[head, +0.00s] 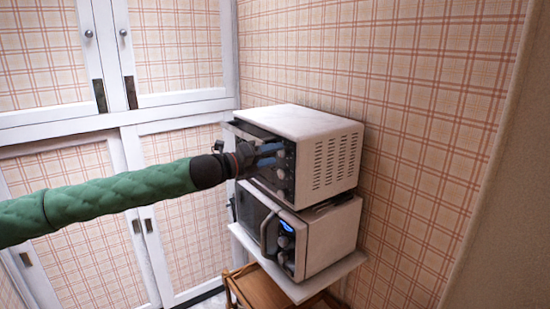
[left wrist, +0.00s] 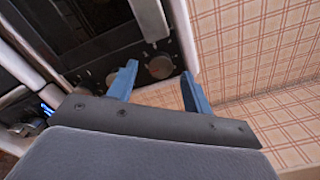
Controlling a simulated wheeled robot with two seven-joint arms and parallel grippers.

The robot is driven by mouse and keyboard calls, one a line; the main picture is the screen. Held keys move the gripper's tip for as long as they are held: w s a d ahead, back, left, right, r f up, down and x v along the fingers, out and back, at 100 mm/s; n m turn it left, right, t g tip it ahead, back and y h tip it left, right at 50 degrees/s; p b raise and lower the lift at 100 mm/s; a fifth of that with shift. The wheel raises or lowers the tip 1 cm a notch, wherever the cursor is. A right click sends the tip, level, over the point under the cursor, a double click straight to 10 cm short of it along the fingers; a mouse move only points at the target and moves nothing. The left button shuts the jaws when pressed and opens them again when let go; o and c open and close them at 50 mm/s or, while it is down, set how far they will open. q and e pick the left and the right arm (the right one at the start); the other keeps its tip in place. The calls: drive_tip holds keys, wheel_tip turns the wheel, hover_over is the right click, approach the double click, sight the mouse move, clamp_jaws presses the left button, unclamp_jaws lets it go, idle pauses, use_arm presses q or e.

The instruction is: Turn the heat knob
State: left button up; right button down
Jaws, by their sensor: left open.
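A white toaster oven (head: 310,135) with a dark front sits on top of a microwave. Its knobs are in a column at the right of its front, including one low on the panel (head: 280,174). I cannot read which one is the heat knob. My left gripper (head: 268,154) is in front of this panel and partly hides the knobs. In the left wrist view its two blue fingers (left wrist: 158,86) are apart with nothing between them. A round knob (left wrist: 160,66) shows just beyond the fingertips. I cannot tell whether they touch. My right gripper is not in view.
The microwave (head: 327,238) with a lit blue display stands below on a white shelf (head: 300,288) over a wooden cart (head: 245,284). White-framed plaid cupboard doors (head: 175,55) are at the left. A plaid wall (head: 430,130) closes in the right side.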

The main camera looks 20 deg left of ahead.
use_arm(q)
drive_tip(key=b+v, duration=0.2)
drive_tip(key=v, duration=0.4)
idle(0.5)
